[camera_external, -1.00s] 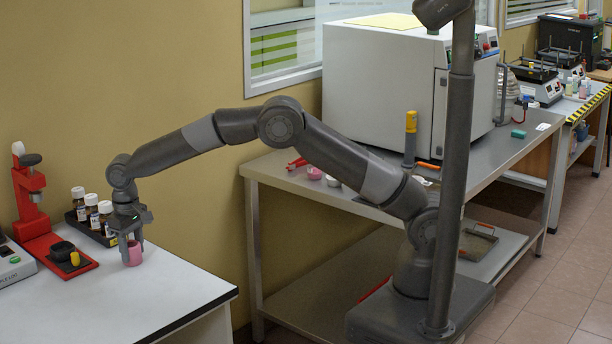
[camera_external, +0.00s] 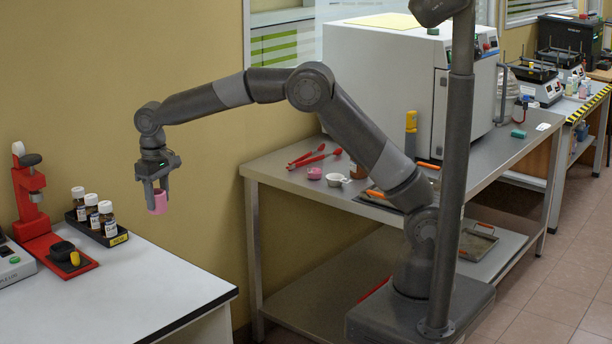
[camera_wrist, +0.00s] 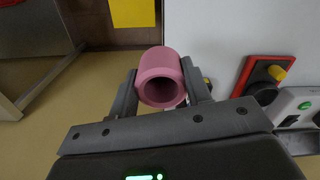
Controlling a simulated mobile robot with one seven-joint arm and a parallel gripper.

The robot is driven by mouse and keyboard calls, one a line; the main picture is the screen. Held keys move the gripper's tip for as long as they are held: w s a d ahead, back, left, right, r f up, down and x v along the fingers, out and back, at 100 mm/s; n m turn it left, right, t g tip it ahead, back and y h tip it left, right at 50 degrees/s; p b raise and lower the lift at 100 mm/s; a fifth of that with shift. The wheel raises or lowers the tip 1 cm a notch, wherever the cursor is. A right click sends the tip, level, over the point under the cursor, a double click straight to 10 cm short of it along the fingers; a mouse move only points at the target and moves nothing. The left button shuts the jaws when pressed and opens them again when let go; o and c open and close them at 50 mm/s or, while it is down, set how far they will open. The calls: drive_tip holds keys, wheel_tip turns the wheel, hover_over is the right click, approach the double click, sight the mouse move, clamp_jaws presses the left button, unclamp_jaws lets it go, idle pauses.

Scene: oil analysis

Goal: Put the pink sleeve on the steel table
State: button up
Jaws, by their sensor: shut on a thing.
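The pink sleeve (camera_external: 158,202) is a short hollow cylinder. My gripper (camera_external: 154,196) is shut on it and holds it in the air, above and near the right part of the white bench. In the wrist view the pink sleeve (camera_wrist: 161,78) sits between the two fingers of my gripper (camera_wrist: 160,92), with its open end facing the camera. The steel table (camera_external: 400,222) stands to the right of the white bench, and its top is well to the right of my gripper.
On the steel table are red tongs (camera_external: 314,158), a small pink item (camera_external: 314,173), a white cup (camera_external: 337,180) and a large white oven (camera_external: 400,90). The white bench (camera_external: 130,290) holds a black tray of bottles (camera_external: 105,228) and a red stand (camera_external: 32,205).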

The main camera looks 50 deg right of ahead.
drive_tip(key=shift+d+r, duration=0.25)
drive_tip(key=shift+d, duration=0.2)
drive_tip(key=w+d+f+m, duration=0.1)
drive_tip(key=w+d+m, duration=0.3)
drive_tip(key=d, duration=0.8)
drive_tip(key=w+d+f+m, duration=0.1)
drive_tip(key=w+d, duration=0.4)
drive_tip(key=d, duration=0.7)
drive_tip(key=w+d+f+m, duration=0.1)
drive_tip(key=w+d+m, duration=0.3)
drive_tip(key=d, duration=0.8)
drive_tip(key=s+d+f+m, duration=0.1)
drive_tip(key=s+d+m, duration=0.15)
drive_tip(key=d, duration=1.15)
drive_tip(key=s+d+f+m, duration=0.1)
drive_tip(key=s+d+m, duration=0.15)
drive_tip(key=d, duration=1.05)
drive_tip(key=s+d+f+m, duration=0.15)
drive_tip(key=s+d, duration=0.25)
drive_tip(key=d, duration=1)
drive_tip(key=shift+m, duration=0.45)
wheel_tip(320, 180, down, 9)
drive_tip(key=shift+w+a+f, duration=0.1)
drive_tip(key=shift+w, duration=0.05)
